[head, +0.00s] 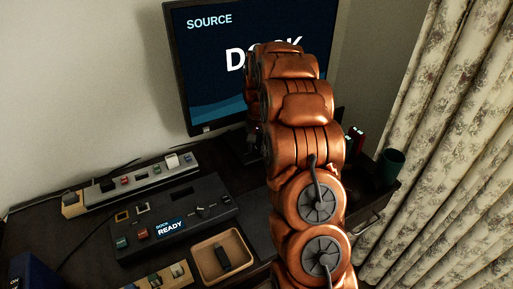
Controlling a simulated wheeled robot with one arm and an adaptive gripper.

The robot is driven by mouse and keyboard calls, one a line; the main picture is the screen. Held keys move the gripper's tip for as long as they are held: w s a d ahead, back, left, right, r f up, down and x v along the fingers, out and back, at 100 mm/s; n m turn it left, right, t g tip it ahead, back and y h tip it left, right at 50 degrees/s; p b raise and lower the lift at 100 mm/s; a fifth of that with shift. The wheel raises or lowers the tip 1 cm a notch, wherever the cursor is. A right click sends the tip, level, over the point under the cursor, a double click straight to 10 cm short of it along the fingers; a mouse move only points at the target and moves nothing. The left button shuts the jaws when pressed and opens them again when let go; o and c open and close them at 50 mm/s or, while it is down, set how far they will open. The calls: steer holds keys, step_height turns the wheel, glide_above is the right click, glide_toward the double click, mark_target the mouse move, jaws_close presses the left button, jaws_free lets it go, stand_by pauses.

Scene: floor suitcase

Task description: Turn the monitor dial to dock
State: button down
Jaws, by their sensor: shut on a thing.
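The monitor (210,85) stands at the back of the desk. Its screen reads SOURCE at the top and, in larger letters partly covered by my arm, what looks like DOCK. My copper-coloured arm rises in front of the monitor and bends over near the screen. My gripper is hidden behind the arm, so its fingers and anything between them do not show. I cannot make out the monitor dial; the area behind the arm at the monitor's lower right is covered.
A dark dock box (197,212) with a blue READY label lies on the desk. A power strip (140,183) lies behind it. A wooden tray (247,253) holding a dark item sits in front. A green cup (391,165) stands at right, near the floral curtain (455,130).

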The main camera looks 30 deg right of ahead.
mark_target(257, 148)
steer(key=shift+w+r, duration=0.1)
steer(key=shift+r, duration=0.05)
steer(key=c, duration=0.8)
jaws_free()
step_height(257, 148, up, 12)
steer(key=shift+d, duration=0.1)
stand_by(0.4)
